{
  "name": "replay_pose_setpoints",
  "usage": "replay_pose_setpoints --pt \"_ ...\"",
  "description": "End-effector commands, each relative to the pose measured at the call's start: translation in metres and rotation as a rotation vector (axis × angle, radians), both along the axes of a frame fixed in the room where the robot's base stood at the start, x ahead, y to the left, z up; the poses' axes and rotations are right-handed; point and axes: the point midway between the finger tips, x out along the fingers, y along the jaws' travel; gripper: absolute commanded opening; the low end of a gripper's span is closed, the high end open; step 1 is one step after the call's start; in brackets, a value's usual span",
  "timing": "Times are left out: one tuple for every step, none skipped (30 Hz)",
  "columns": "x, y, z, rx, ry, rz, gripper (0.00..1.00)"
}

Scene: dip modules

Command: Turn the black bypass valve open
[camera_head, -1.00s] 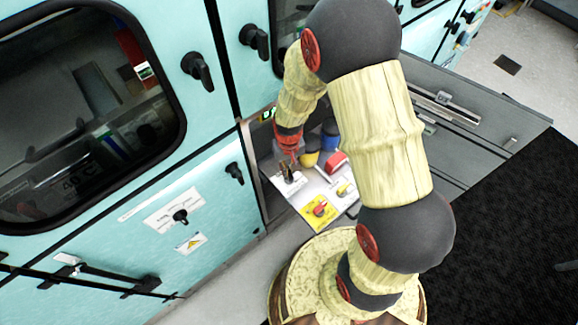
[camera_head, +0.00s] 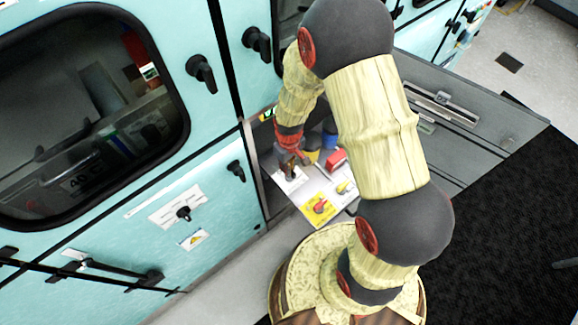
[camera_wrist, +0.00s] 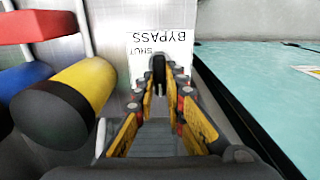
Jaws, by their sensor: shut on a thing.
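The black bypass valve (camera_wrist: 158,66) shows in the wrist view as a dark upright handle between my fingertips. A white label (camera_wrist: 175,40) behind it reads BYPASS and SHUT upside down. My gripper (camera_wrist: 160,82) is shut on the handle, one yellow-padded finger on each side. In the head view my gripper (camera_head: 290,160) reaches down to the valve at the left of the small panel (camera_head: 302,190). There the fingers partly hide the valve, and its exact angle is hard to tell.
Left of my fingers in the wrist view are a yellow cylinder (camera_wrist: 88,82) with a black end, a blue one (camera_wrist: 22,78) and a red block (camera_wrist: 40,26). Teal cabinet doors (camera_head: 200,150) stand close on the left. A red knob on a yellow plate (camera_head: 318,205) sits nearer.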

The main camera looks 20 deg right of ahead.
Motion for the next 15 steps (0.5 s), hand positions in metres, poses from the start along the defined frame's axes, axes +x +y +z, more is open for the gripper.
replay_pose_setpoints --pt "0.0007 0.0000 0.0003 -0.001 -0.001 0.002 0.00" --pt "0.0007 0.0000 0.0003 -0.001 -0.001 0.002 0.00" --pt "0.0007 0.0000 0.0003 -0.001 -0.001 0.002 0.00" --pt "0.0007 0.0000 0.0003 -0.001 -0.001 0.001 0.00" --pt "0.0007 0.0000 0.0003 -0.001 -0.001 0.001 0.00" --pt "0.0007 0.0000 0.0003 -0.001 -0.001 0.001 0.12" --pt "0.0007 0.0000 0.0003 -0.001 -0.001 0.001 0.14" --pt "0.0007 0.0000 0.0003 -0.001 -0.001 0.001 0.16" --pt "0.0006 0.0000 0.0003 -0.001 -0.001 0.001 0.18" --pt "0.0006 0.0000 0.0003 -0.001 -0.001 0.001 0.20" --pt "0.0005 0.0000 0.0003 -0.001 -0.001 0.001 0.22" --pt "0.0005 0.0000 0.0002 -0.001 -0.001 0.000 0.24" --pt "0.0004 0.0000 0.0002 0.000 -0.001 0.000 0.26" --pt "0.0003 0.0000 0.0002 0.000 -0.001 0.000 0.27" --pt "0.0003 0.0000 0.0002 0.000 -0.001 0.000 0.30"
